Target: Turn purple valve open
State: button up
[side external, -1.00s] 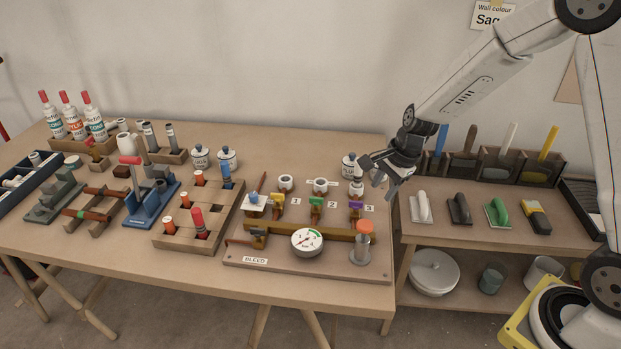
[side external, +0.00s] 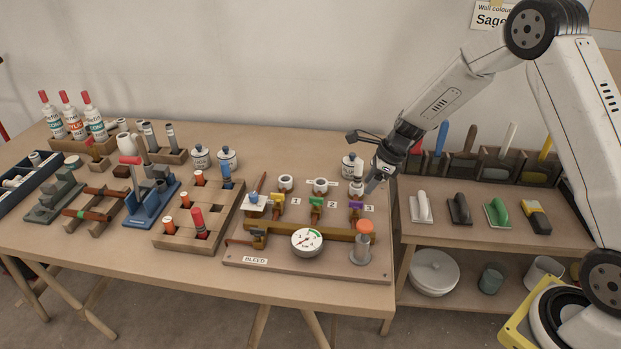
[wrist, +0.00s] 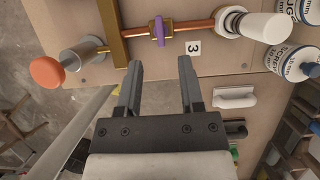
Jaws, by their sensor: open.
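The purple valve (side external: 355,208) is on the pipe marked 3 at the right of the bleed board (side external: 240,254). In the wrist view its purple handle (wrist: 159,30) lies across the copper pipe (wrist: 190,27), beside the "3" label. My gripper (side external: 371,190) is open and empty, just above and to the right of the valve in the side view. In the wrist view my two fingers (wrist: 160,72) point toward the handle, with the handle ahead of the gap between them. No contact shows.
A gauge (side external: 307,242) and an orange-capped post (side external: 362,238) stand in front. White jars (side external: 351,165) stand close behind. Trowels lie on the right-hand shelf.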

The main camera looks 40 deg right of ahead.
aim_at(358, 202)
jog(key=shift+x, duration=3.4)
grip_shut()
